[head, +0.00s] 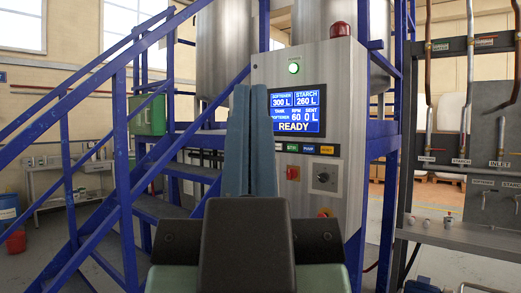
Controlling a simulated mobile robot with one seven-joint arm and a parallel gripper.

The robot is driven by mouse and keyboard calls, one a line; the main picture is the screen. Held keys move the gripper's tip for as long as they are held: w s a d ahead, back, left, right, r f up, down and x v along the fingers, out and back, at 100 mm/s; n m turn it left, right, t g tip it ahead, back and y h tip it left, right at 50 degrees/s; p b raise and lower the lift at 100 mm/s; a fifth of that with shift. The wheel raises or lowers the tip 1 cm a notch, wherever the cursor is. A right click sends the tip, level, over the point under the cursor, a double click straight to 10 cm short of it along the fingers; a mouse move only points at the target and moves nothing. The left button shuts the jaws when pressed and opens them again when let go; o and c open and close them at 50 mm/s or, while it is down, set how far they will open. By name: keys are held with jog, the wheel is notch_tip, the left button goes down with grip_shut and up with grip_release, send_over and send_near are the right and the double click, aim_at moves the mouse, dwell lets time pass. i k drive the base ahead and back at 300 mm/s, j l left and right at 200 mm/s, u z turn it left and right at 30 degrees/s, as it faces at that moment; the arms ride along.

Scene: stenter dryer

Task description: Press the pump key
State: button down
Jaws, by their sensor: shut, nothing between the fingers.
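The grey control cabinet (343,80) stands ahead, with a lit blue screen (297,111) that reads READY. Below the screen is a row of small keys: a green-lettered key (293,147), a blue key (309,148) and a yellow key (326,150). The blue key's tiny lettering seems to read PUMP, but I cannot be sure. My gripper (249,90) is in front of the cabinet's left part, its two blue fingers upright and shut with nothing between them. The fingers appear left of the visible keys and hide part of the panel. I cannot see contact with any key.
A lit green lamp (293,68) is above the screen, and a red dome (340,30) tops the cabinet. A red switch (293,173) and black knob (323,178) sit below the keys. Blue stairs (122,150) rise at left; a pipe rack (455,235) stands at right.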

aim_at(307, 148)
jog(key=i+l+u, duration=1)
jog(key=l, duration=0.4)
jog(key=i+l, duration=0.15)
jog(key=l, duration=0.15)
jog(key=i+l, duration=0.15)
jog(key=l, duration=0.2)
jog(key=i+l, duration=0.15)
jog(key=l, duration=0.15)
jog(key=i+l, duration=0.1)
jog(key=l, duration=0.2)
